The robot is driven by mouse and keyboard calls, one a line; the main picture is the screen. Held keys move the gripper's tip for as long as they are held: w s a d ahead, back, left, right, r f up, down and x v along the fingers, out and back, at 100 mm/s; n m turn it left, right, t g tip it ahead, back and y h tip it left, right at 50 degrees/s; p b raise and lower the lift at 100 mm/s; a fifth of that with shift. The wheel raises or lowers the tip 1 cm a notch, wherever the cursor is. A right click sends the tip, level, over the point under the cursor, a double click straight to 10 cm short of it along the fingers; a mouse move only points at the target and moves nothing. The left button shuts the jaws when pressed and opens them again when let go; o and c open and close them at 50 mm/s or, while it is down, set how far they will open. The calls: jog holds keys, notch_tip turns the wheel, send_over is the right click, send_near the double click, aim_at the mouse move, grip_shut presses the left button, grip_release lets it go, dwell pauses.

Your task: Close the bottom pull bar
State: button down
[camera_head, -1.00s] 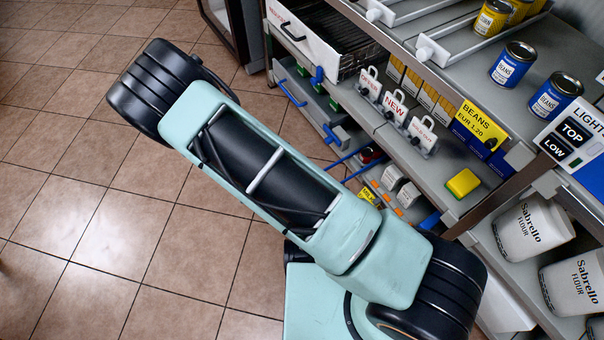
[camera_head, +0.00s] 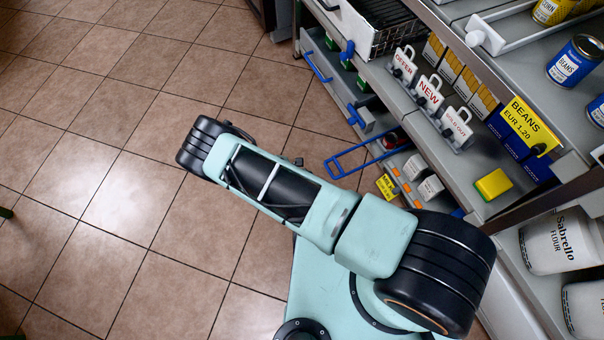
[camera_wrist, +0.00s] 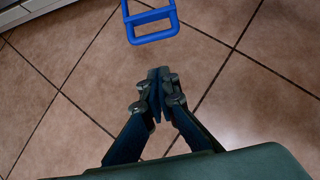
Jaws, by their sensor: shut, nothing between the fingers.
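The bottom pull bar is a blue frame (camera_head: 345,176) low on the shelf unit in the head view. It sticks out over the floor from the lowest level. Its looped end with a crossbar (camera_wrist: 151,38) also shows at the top of the wrist view. My gripper (camera_wrist: 160,76) is shut and empty, its dark fingertips together. In the wrist view it points at the loop, just below it in the picture, with a gap of floor tiles between. In the head view my arm hides most of the gripper.
Another blue handle (camera_head: 318,68) is on a grey drawer higher up the unit. White sign holders (camera_head: 428,92), a yellow block (camera_head: 493,184) and blue cans (camera_head: 575,60) stand on shelves above.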

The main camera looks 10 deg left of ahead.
jog(key=w+d+f+b, duration=0.1)
jog(key=w+d+f, duration=0.2)
jog(key=d+f, duration=0.1)
jog(key=shift+w+d+b, duration=0.4)
jog(key=shift+d, duration=0.2)
